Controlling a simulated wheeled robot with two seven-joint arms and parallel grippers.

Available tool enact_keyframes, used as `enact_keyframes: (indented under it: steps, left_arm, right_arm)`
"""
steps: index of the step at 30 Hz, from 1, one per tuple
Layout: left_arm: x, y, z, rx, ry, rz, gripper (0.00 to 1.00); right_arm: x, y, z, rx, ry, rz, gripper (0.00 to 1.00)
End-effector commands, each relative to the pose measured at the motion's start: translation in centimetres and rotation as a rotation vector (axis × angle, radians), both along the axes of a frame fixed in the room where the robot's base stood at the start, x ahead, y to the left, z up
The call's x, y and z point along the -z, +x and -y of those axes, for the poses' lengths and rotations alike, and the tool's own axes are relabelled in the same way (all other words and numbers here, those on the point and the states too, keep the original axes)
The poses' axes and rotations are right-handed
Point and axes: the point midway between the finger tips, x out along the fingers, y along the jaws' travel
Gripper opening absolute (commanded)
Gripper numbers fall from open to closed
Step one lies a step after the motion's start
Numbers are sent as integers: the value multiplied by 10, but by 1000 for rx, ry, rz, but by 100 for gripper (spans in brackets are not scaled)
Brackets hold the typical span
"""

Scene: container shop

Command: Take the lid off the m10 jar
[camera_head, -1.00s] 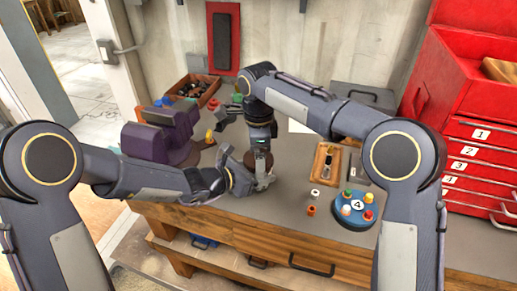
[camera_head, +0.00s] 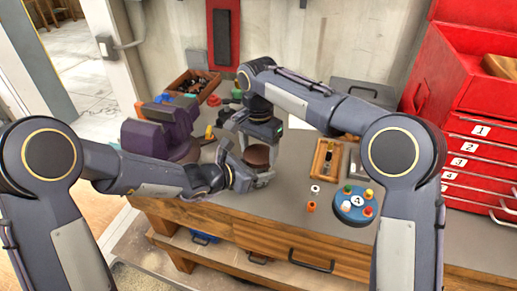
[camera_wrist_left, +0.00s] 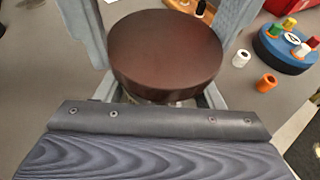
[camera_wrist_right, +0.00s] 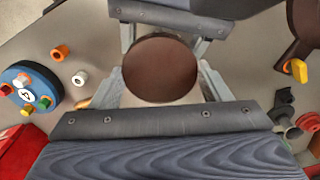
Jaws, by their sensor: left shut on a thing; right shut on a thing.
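The jar's round dark brown lid (camera_head: 257,154) shows over the bench in the head view. In the left wrist view the lid (camera_wrist_left: 166,48) is large, with a little of the clear jar (camera_wrist_left: 150,100) under its near edge. My left gripper (camera_head: 257,178) comes from the left and is shut around the jar below the lid. My right gripper (camera_head: 260,142) reaches down from above and is shut on the lid. In the right wrist view the lid (camera_wrist_right: 160,68) sits between its fingers. Most of the jar is hidden, and I cannot see whether lid and jar touch.
Right of the jar are a blue round base with coloured pegs (camera_head: 355,207), a white ring piece (camera_head: 315,189), an orange piece (camera_head: 311,206) and a wooden tray (camera_head: 326,160). A purple machine (camera_head: 160,135) stands left. A red tool chest (camera_head: 465,125) is at right.

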Motion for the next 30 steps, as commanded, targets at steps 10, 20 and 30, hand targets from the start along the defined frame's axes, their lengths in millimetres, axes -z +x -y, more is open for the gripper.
enact_keyframes:
  steps: [10, 20, 30]
  left_arm:
    - [-1, 0, 1, 1, -1, 2, 0]
    - [-1, 0, 1, 2, -1, 1, 0]
    - [-1, -1, 2, 5, -1, 2, 0]
  right_arm:
    - [-1, 1, 0, -562, 1, 1, 43]
    - [-1, 1, 0, -580, 0, 2, 73]
    - [-1, 0, -2, -581, 4, 2, 92]
